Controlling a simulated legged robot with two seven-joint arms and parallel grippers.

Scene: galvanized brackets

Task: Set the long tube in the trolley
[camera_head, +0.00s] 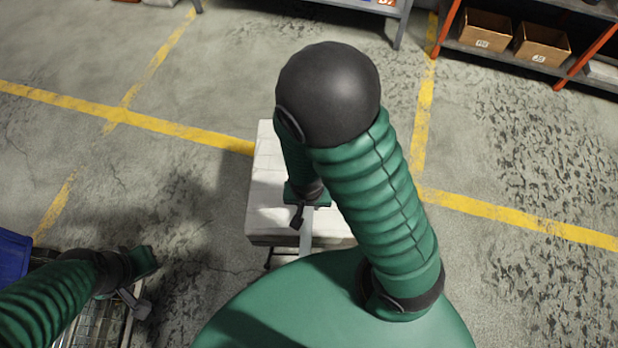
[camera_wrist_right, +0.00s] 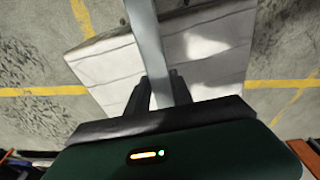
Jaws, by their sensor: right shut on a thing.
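My right gripper (camera_head: 303,214) is shut on the long tube (camera_head: 306,236), a grey bar, above a white block-like stand. In the right wrist view the tube (camera_wrist_right: 148,42) passes between the two dark fingers (camera_wrist_right: 158,92) and runs up out of the frame. Its full length is not visible in either view. A wire-mesh structure (camera_head: 112,328) at the lower left looks like the trolley and is mostly cut off and covered by my left arm. My left gripper (camera_head: 137,302) is over its right edge; its finger gap is not clear.
The pale stand (camera_head: 265,195) is under my right gripper and also fills the middle of the wrist view (camera_wrist_right: 220,55). A blue bin (camera_head: 12,258) is at the left edge. Shelves with cardboard boxes (camera_head: 484,31) stand at the back right. Floor between trolley and stand is clear.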

